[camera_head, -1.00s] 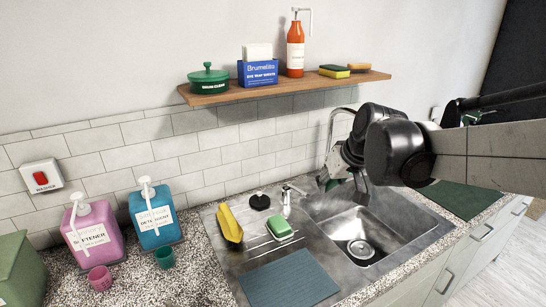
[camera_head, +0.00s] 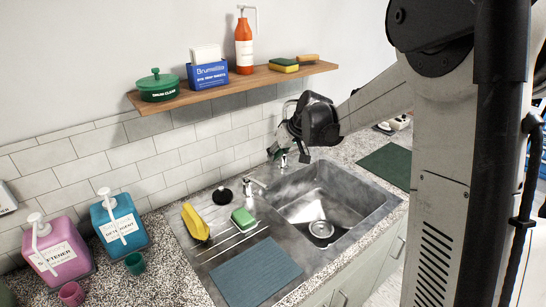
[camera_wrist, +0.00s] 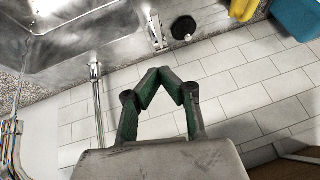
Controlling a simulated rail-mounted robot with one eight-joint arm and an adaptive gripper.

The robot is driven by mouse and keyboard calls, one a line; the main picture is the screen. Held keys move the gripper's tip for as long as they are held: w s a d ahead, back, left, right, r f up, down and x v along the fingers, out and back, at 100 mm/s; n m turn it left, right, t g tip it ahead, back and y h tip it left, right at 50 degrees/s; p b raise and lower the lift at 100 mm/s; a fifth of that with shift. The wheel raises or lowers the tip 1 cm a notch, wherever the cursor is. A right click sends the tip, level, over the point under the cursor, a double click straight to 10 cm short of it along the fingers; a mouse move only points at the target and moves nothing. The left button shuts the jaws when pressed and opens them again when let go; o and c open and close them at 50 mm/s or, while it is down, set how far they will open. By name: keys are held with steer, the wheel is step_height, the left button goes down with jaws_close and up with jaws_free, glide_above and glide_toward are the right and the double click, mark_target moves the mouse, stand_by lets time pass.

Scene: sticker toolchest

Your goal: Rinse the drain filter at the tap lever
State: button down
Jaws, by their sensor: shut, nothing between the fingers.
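The round metal drain filter (camera_head: 321,229) sits at the drain in the floor of the sink basin (camera_head: 350,222); the wrist view does not show it. A chrome tap lever (camera_head: 257,184) stands on the steel deck behind the basin's left side, and it also shows in the wrist view (camera_wrist: 155,32). The thin arched tap spout (camera_wrist: 96,85) is partly hidden behind my arm in the head view. My gripper (camera_head: 289,152) is shut and empty, above the back edge of the sink near the wall and right of the lever. Its fingertips (camera_wrist: 166,80) meet in the wrist view.
A black plug (camera_head: 226,196), yellow cloth-like item (camera_head: 195,221) and green sponge (camera_head: 243,218) lie left of the basin. A blue mat (camera_head: 256,272) is in front. Pink (camera_head: 60,250) and blue (camera_head: 119,224) dispensers stand left. A wooden shelf (camera_head: 215,89) hangs above.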

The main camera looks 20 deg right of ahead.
step_height(320, 180, down, 10)
steer(key=w+a+p, duration=0.2)
steer(key=shift+w+a, duration=0.15)
steer(key=shift+a, duration=0.25)
steer(key=shift+f, duration=0.1)
steer(key=f+b, duration=0.1)
steer(key=b, duration=0.2)
steer(key=shift+s+f+t, duration=0.3)
steer(key=shift+f+t, duration=0.1)
steer(key=shift+r, duration=0.2)
